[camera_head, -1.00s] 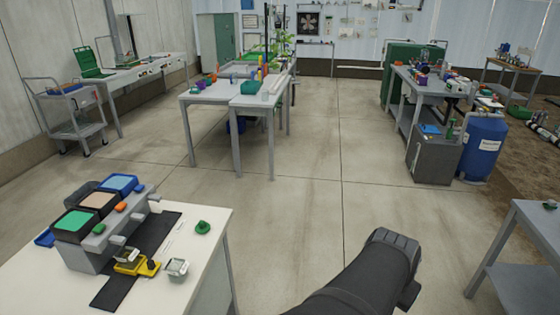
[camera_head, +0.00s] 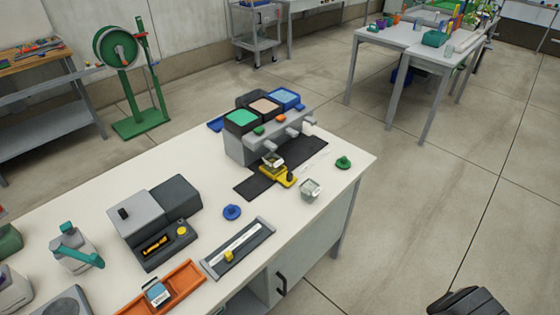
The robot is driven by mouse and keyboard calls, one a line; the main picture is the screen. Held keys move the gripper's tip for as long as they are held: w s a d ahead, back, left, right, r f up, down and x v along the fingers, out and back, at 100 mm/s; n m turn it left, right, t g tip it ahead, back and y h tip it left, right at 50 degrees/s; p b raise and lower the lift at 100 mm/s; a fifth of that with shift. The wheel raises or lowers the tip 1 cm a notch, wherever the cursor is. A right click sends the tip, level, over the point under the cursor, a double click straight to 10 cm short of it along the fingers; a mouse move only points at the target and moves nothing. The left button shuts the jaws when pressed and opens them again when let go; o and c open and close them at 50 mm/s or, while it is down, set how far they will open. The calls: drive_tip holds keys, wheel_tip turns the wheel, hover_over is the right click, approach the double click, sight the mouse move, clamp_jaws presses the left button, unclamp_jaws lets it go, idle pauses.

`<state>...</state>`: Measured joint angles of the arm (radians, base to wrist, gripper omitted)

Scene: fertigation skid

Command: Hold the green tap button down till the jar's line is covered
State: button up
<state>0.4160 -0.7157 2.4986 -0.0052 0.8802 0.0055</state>
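A grey dispenser (camera_head: 262,143) stands at the back of the white bench, with green, tan and blue tanks on top. The green tap button (camera_head: 259,131) is on its front ledge, left of an orange and a blue button. A small jar (camera_head: 273,160) stands at a yellow holder (camera_head: 285,178) on the black mat, near the green side's spout. Another clear jar (camera_head: 310,188) stands to the right, off the mat. Their lines and fill are too small to tell. A dark part of my arm shows at the lower right, far from the dispenser; my gripper's fingers are out of view.
A green knob-like piece (camera_head: 343,163) and a blue one (camera_head: 232,212) lie on the bench (camera_head: 190,229). A grey box device (camera_head: 155,215), a slide tray (camera_head: 238,248) and an orange tray (camera_head: 165,290) are nearer. Open floor lies right of the bench.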

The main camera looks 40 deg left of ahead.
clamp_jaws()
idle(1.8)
